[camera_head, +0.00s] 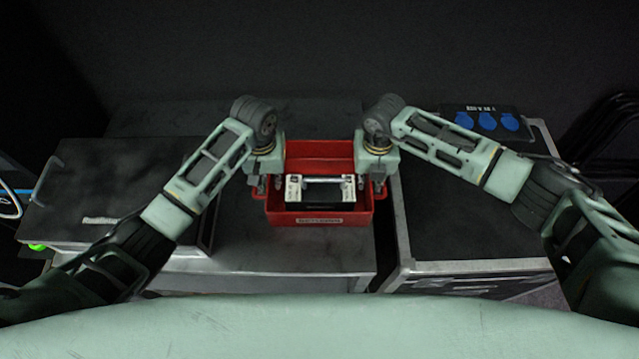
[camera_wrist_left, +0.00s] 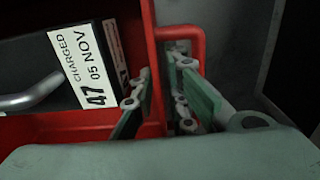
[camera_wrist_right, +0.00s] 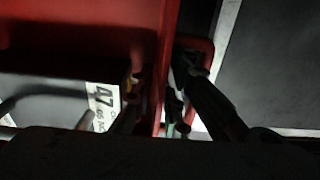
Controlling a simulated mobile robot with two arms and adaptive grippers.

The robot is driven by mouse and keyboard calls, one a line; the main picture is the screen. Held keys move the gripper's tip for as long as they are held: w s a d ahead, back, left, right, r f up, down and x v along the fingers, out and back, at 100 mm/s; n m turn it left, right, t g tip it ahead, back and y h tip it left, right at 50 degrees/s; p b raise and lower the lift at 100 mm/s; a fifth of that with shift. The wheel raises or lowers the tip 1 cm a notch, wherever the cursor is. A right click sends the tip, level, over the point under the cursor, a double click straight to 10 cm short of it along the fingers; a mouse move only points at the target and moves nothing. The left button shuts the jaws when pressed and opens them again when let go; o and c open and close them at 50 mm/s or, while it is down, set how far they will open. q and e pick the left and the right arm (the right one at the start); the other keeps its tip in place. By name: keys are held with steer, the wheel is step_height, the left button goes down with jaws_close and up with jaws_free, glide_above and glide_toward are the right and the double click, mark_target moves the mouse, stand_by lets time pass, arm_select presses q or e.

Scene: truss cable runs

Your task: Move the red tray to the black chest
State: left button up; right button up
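The red tray (camera_head: 347,218) stands in the middle of the head view on a grey surface. A black case (camera_wrist_left: 82,60) with a silver handle and a white label reading "47" lies in it. My left gripper (camera_head: 266,186) is at the tray's left side, fingers on either side of the wall beside the red handle. My right gripper (camera_head: 371,186) is placed the same way at the right side. Whether the fingers press on the walls cannot be told. A black-topped chest (camera_head: 480,215) with metal edges stands right of the tray; another black box (camera_head: 120,185) stands left.
The grey worktop (camera_head: 290,255) is bare in front of the tray. A black panel with blue sockets (camera_head: 487,121) sits at the back of the right chest; most of that chest's top is clear. Dark cables (camera_head: 610,140) hang at the far right.

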arm_select(q)
jaws_close()
arm_select(e)
jaws_close()
arm_select(q)
steer(key=shift+w+r, duration=0.1)
steer(key=shift+r, duration=0.2)
arm_select(e)
steer(key=shift+w+r, duration=0.1)
steer(key=shift+r, duration=0.2)
